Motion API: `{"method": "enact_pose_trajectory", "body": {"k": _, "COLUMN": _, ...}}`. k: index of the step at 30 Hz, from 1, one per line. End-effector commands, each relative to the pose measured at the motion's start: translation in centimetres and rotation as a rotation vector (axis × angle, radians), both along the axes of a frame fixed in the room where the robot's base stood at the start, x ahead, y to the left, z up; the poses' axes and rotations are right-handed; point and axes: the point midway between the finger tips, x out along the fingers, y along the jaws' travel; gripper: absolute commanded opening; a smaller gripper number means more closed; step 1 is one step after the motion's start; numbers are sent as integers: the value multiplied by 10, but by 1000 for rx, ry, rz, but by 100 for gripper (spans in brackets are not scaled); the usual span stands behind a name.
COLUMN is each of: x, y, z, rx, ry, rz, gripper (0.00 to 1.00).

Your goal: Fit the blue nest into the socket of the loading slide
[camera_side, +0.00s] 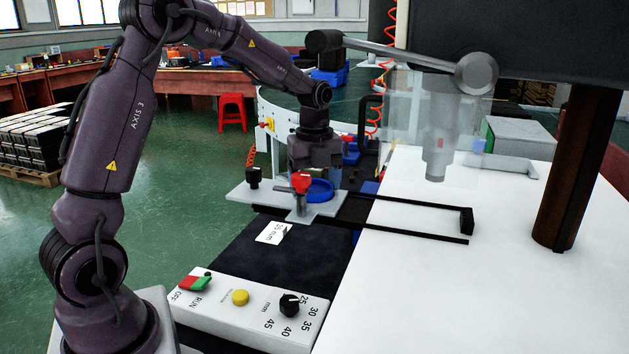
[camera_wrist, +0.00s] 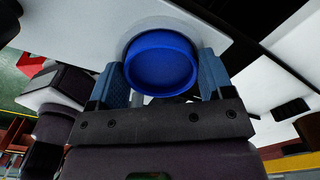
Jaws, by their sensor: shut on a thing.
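The blue nest (camera_wrist: 160,63) is a round, shallow blue cup between my two blue-grey fingers in the wrist view. My gripper (camera_wrist: 162,72) is shut on it from both sides. In the side view the blue nest (camera_side: 320,191) shows low at the white plate of the loading slide (camera_side: 244,196), under my gripper (camera_side: 317,178). The slide's plate (camera_wrist: 110,28) lies right behind the nest in the wrist view. The socket is hidden by the nest and gripper. I cannot tell whether the nest is seated or just above the plate.
A red-topped post (camera_side: 300,183) stands on the plate close in front of the nest, and a black knob (camera_side: 253,175) at its left. Dark rails (camera_side: 410,235) run right toward a press with a clear guard (camera_side: 440,120). A control box (camera_side: 250,310) stands in front.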

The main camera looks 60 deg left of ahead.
Motion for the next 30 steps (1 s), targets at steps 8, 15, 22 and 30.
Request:
{"method": "enact_pose_trajectory", "body": {"k": 8, "x": 0, "y": 0, "z": -2, "rx": 0, "ry": 1, "rz": 0, "gripper": 100}}
{"method": "enact_pose_trajectory", "body": {"k": 15, "x": 0, "y": 0, "z": 5, "rx": 1, "ry": -2, "rz": 0, "gripper": 100}}
{"method": "enact_pose_trajectory", "body": {"k": 22, "x": 1, "y": 1, "z": 46, "rx": 2, "ry": -5, "rz": 1, "gripper": 100}}
{"method": "enact_pose_trajectory", "body": {"k": 30, "x": 0, "y": 0, "z": 100, "rx": 2, "ry": -3, "rz": 1, "gripper": 100}}
